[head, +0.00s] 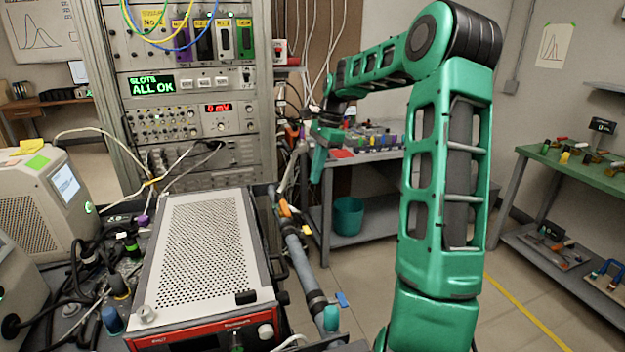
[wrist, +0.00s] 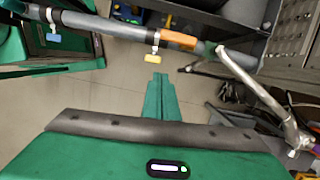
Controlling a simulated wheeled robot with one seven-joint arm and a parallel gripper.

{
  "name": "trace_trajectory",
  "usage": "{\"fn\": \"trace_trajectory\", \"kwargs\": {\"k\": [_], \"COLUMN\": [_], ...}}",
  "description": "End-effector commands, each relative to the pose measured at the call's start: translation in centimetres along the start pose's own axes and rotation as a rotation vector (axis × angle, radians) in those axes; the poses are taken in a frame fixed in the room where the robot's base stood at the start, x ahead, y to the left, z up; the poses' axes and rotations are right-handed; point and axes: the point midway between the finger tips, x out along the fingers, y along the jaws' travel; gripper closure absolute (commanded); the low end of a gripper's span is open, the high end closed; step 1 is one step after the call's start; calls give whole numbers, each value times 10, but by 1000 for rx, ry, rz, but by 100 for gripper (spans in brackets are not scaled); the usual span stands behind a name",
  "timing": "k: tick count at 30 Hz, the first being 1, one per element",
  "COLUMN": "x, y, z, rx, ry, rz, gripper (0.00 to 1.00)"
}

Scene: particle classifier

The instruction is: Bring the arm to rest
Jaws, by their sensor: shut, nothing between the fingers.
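My green arm (head: 440,180) rises at the right of the head view, bends at the top and reaches left. My gripper (head: 317,178) hangs at its end, fingers pointing down, near the middle of the head view. In the wrist view my gripper (wrist: 158,82) shows its green fingers together, with nothing between them. Below them is bare floor, and a grey pipe with an orange section (wrist: 178,38) runs across beyond the fingertips.
An instrument rack (head: 190,90) with a green "SLOTS ALL OK" display stands behind. A perforated metal box (head: 210,245) is at front left, beside the pipe (head: 300,255). A workbench (head: 365,155) is behind my gripper and a green-topped table (head: 570,165) stands right. Floor between them is open.

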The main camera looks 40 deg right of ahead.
Motion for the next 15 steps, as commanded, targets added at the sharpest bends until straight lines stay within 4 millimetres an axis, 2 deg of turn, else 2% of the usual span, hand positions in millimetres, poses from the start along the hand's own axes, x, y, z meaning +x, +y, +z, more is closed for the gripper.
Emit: {"fn": "trace_trajectory", "kwargs": {"k": [15], "x": [1], "y": [4], "z": [2], "rx": [-16], "ry": [11], "rz": [4], "gripper": [100]}}
